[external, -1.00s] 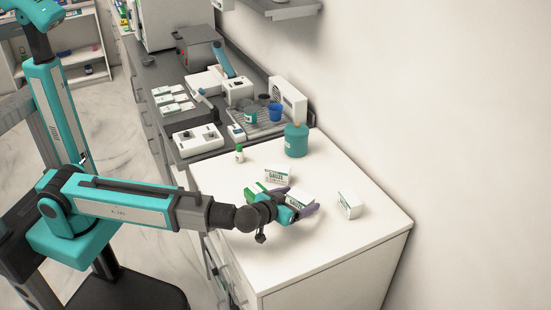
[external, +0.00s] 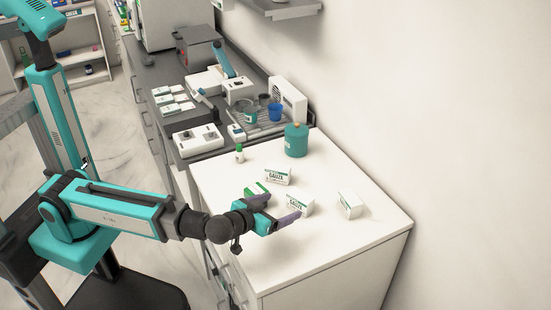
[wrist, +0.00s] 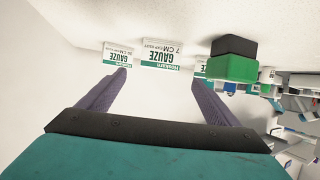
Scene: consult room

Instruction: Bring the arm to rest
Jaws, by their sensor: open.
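My gripper (external: 284,204) is open over the white counter (external: 330,255), with its purple fingers spread. In the wrist view, nothing is held between the fingers (wrist: 160,78). A white and green gauze box (external: 299,205) stands just beyond the fingertips. Another gauze box (external: 278,177) stands behind it, and a third white box (external: 349,205) stands to the right. In the wrist view, a gauze box (wrist: 167,54) stands ahead of the gap between the fingers.
A teal jar (external: 296,141) and a small green-capped bottle (external: 239,153) stand at the counter's back. A grey worktop beyond carries a tray (external: 268,124) with cups and several devices. A wall bounds the right side. The counter's front right is clear.

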